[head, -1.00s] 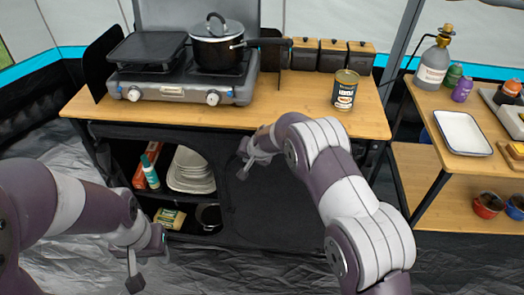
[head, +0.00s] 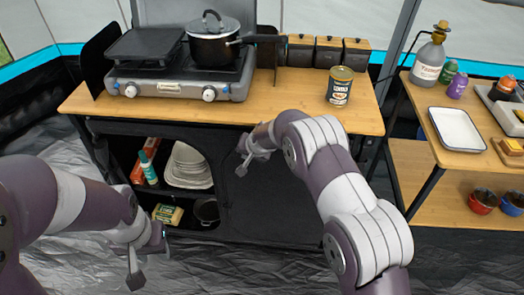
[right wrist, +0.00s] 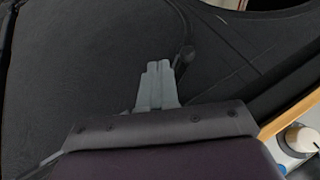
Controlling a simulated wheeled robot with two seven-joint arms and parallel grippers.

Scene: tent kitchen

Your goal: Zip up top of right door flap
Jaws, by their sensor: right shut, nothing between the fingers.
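The black right door flap (head: 275,195) hangs closed-looking over the front of the kitchen cabinet, right of its open shelves. My right gripper (head: 241,160) is at the flap's upper left part. In the right wrist view its fingers (right wrist: 158,72) are shut with nothing between them, in front of dark fabric (right wrist: 90,60). A small dark piece, perhaps the zip pull (right wrist: 185,55), shows just right of the fingertips, apart from their grip. A curved seam runs up from it. My left gripper (head: 142,260) hangs low at the left, away from the flap; its jaws are unclear.
The wooden counter (head: 270,110) above the flap carries a stove (head: 180,80), a pot (head: 213,45) and a can (head: 340,87). Open shelves with plates (head: 188,168) lie left of the flap. A side table (head: 440,155) stands at the right.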

